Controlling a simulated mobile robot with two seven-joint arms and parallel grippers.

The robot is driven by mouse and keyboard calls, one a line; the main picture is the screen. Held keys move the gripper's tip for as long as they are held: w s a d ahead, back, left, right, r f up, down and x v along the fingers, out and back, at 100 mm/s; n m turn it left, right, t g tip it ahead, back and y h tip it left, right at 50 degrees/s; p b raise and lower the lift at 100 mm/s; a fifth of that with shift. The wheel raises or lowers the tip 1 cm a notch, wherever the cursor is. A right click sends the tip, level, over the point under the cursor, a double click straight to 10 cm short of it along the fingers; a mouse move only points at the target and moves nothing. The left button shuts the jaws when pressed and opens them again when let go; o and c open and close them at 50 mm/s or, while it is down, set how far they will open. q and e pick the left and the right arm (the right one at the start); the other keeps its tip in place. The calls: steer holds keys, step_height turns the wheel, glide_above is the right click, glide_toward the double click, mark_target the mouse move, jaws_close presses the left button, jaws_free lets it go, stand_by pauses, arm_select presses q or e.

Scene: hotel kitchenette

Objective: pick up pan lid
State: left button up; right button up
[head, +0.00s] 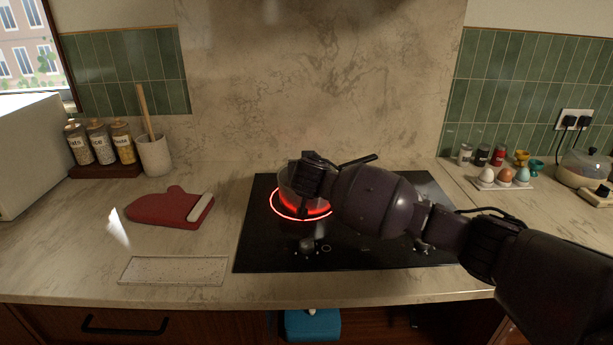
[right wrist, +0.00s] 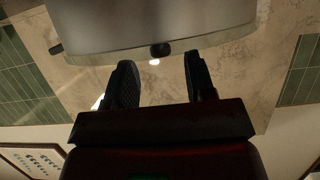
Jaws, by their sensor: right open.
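A pan (head: 289,194) stands on the glowing red burner, largely hidden behind my right gripper. Its translucent body or lid shows only at the left of the gripper, and a dark handle shows behind. My right gripper (head: 312,182) is over the pan in the head view. In the right wrist view the two dark fingers (right wrist: 159,65) are apart with nothing between their pads. Just beyond the tips is what looks like the pan lid (right wrist: 215,42), grey with a pale rim, with a small dark knob (right wrist: 160,49) lined up with the gap. Contact cannot be told. My left gripper is not in view.
The black hob (head: 262,245) has a lit burner. A red oven mitt (head: 165,209) and a pale tray (head: 150,270) lie to the left. Jars (head: 98,145) and a utensil pot (head: 154,156) stand behind. Eggs (head: 505,176) and a kettle (head: 582,168) are at the right.

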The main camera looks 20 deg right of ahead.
steer(key=shift+x, duration=0.95)
steer(key=shift+a, duration=0.1)
jaws_close()
